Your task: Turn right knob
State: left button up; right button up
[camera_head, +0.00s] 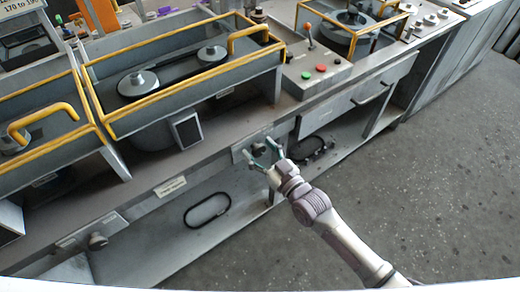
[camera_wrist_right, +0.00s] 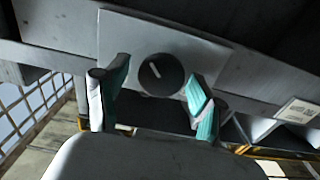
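The right knob (camera_head: 259,149) is a dark round knob on a grey plate on the front of the bench. In the wrist view the knob (camera_wrist_right: 163,76) shows between and beyond the fingers, with a white mark that tilts to the upper left. My right gripper (camera_head: 260,152) is open in front of the knob, its teal-padded fingers apart on either side of it. In the wrist view the gripper (camera_wrist_right: 157,75) shows no finger visibly touching the knob; the exact depth gap is hard to tell. My left gripper is not in view.
Another knob (camera_head: 97,240) sits on a plate at the lower left of the bench front. Yellow-railed housings (camera_head: 185,95) and a control box (camera_head: 318,72) with a lever and buttons stand on top. Shelves are below; open floor (camera_head: 440,170) lies to the right.

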jog(key=c, duration=1)
jog(key=shift+m, duration=0.3)
jog(key=o, duration=1.1)
jog(key=v, duration=1.2)
